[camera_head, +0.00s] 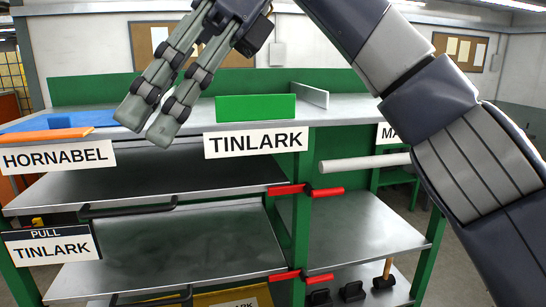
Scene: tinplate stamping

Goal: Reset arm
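My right gripper (148,121) hangs at the upper left, with its arm coming in from the right side and over the top. Its two long grey fingers point down and to the left, side by side. A narrow gap shows between them and nothing is held. In the picture its fingertips overlap the front edge of the grey worktop (360,106); their height above it is hard to judge. My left gripper is not in view.
Left of the fingers lie a blue piece (75,121) and an orange piece (45,135). A green block (255,107) stands behind the TINLARK sign (256,142). Below are shelves with red latches (286,190) and a black handle (128,208). A pale rod (365,162) juts out near my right arm.

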